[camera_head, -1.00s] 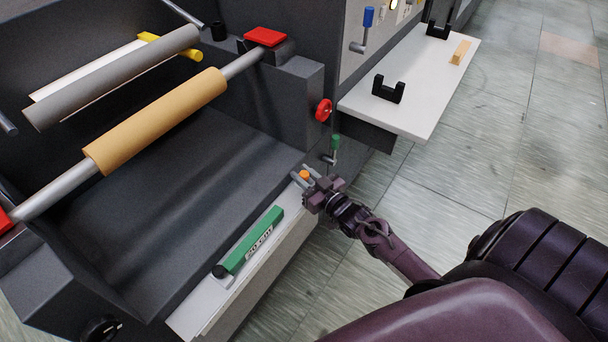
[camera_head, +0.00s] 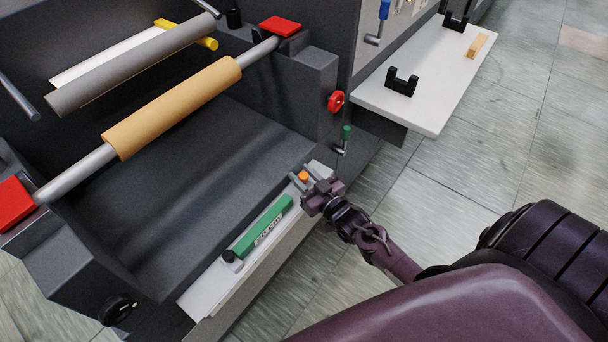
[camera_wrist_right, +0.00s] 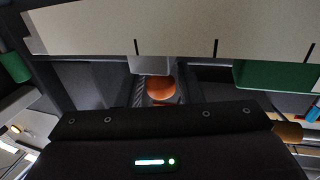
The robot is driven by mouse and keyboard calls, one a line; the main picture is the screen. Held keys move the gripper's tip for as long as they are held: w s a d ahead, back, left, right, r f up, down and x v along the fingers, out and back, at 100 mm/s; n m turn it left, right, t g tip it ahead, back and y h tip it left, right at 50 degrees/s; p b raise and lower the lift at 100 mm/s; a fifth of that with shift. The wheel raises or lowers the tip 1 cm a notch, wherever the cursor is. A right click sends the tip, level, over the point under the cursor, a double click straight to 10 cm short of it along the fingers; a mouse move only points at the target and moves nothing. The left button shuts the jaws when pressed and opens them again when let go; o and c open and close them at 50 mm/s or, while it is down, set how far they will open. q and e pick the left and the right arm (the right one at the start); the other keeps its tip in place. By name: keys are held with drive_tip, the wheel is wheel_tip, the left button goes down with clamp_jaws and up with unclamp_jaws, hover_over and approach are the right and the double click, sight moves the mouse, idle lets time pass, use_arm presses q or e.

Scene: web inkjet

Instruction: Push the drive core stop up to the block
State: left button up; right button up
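The green block (camera_head: 258,230), labelled "20 cm", lies along the pale ledge (camera_head: 200,296) at the machine's front. An orange-topped piece (camera_head: 303,176), apparently the drive core stop, is on the same ledge beyond the block's upper right end, a short gap away. My right gripper (camera_head: 303,178) is low over the ledge with one finger on each side of the orange piece. In the right wrist view the orange top (camera_wrist_right: 160,90) sits between the dark fingers, and the green block (camera_wrist_right: 270,76) is at the right. Whether the fingers press on the orange is unclear. My left gripper is out of view.
A tan roll (camera_head: 172,108) on a steel shaft spans the dark trough above the ledge. A red knob (camera_head: 336,102) and green-handled lever (camera_head: 345,138) are beyond my gripper. A white shelf (camera_head: 440,80) holds two black brackets. Open floor lies in front.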

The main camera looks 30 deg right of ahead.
sight(307, 180)
drive_tip(key=s, duration=0.4)
drive_tip(key=s+d, duration=0.1)
drive_tip(key=s, duration=0.2)
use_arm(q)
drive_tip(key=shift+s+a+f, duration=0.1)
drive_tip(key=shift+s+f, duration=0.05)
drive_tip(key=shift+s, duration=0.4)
use_arm(e)
drive_tip(key=shift+s, duration=0.4)
